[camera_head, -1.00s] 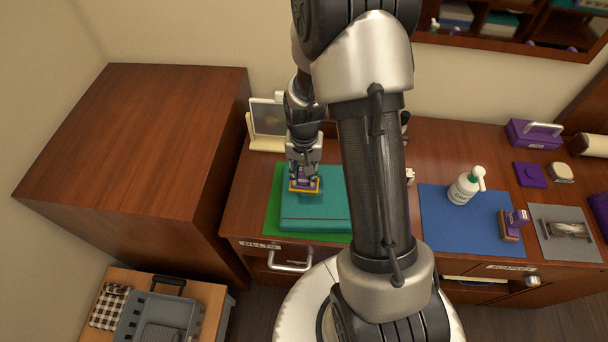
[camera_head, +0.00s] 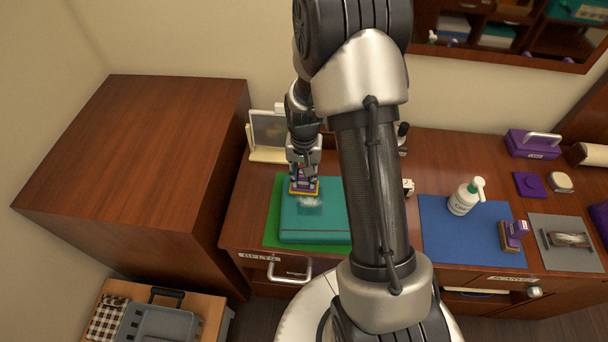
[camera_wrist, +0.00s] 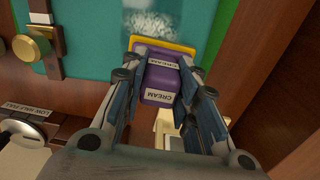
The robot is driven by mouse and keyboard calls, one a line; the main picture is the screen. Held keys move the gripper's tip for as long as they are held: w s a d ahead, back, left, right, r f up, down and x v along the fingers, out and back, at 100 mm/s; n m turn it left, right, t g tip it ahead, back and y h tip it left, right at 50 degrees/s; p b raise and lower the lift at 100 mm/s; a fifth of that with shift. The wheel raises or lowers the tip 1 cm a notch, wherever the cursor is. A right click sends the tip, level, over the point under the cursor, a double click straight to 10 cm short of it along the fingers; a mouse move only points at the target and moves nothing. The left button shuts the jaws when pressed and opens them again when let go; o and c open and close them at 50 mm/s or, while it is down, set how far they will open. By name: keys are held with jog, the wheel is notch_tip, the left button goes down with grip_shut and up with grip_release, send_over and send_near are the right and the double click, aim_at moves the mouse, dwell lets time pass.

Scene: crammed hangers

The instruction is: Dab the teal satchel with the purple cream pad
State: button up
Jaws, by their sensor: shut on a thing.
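The teal satchel (camera_head: 318,225) lies flat on the green mat. A whitish patch (camera_head: 311,201) shows on its upper face, also at the top of the wrist view (camera_wrist: 150,22). My gripper (camera_head: 304,181) is shut on the purple cream pad (camera_wrist: 163,78), a purple block with CREAM labels and a yellow-edged base. The pad is over the back part of the satchel, just behind the patch. I cannot tell whether its underside touches the satchel. Brass-coloured fittings (camera_wrist: 35,48) of the satchel show at the wrist view's left.
A framed picture (camera_head: 268,130) stands behind the green mat (camera_head: 272,238). A tall wooden cabinet (camera_head: 130,140) bounds the left side.

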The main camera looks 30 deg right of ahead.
jog(key=shift+f+b, duration=0.4)
jog(key=shift+f, duration=0.2)
jog(key=shift+w+d, duration=0.1)
jog(key=shift+w, duration=0.05)
jog(key=shift+w+d+r, duration=0.1)
jog(key=shift+w+d, duration=0.05)
jog(key=shift+w, duration=0.1)
jog(key=shift+s, duration=0.1)
dwell(0.4)
jog(key=shift+s+a, duration=0.5)
jog(key=shift+s, duration=0.2)
jog(key=shift+w, duration=0.1)
jog(key=shift+w+d, duration=0.45)
jog(key=shift+w, duration=0.2)
